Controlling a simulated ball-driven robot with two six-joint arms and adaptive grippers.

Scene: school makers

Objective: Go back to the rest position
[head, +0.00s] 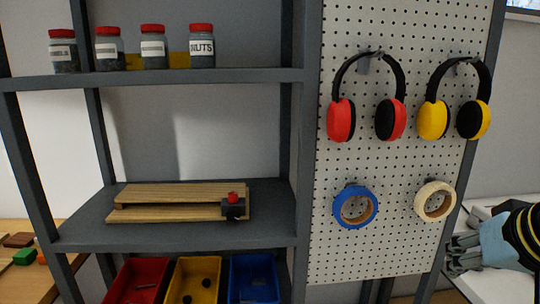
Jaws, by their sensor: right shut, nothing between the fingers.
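My right gripper (458,256) shows at the right edge, with grey fingers, a light-blue section and a black, yellow-ringed wrist behind. Its fingers point left, are shut and hold nothing. It appears in front of a pale surface, to the right of the pegboard (395,255), and looks clear of the things hanging there. My left gripper is out of view.
The pegboard holds red earmuffs (341,120), yellow earmuffs (433,119), blue tape (340,209) and cream tape (424,205). A grey shelf (270,235) bears several red-lidded jars, a wooden clamp-like thing (165,213), and red, yellow and blue bins below.

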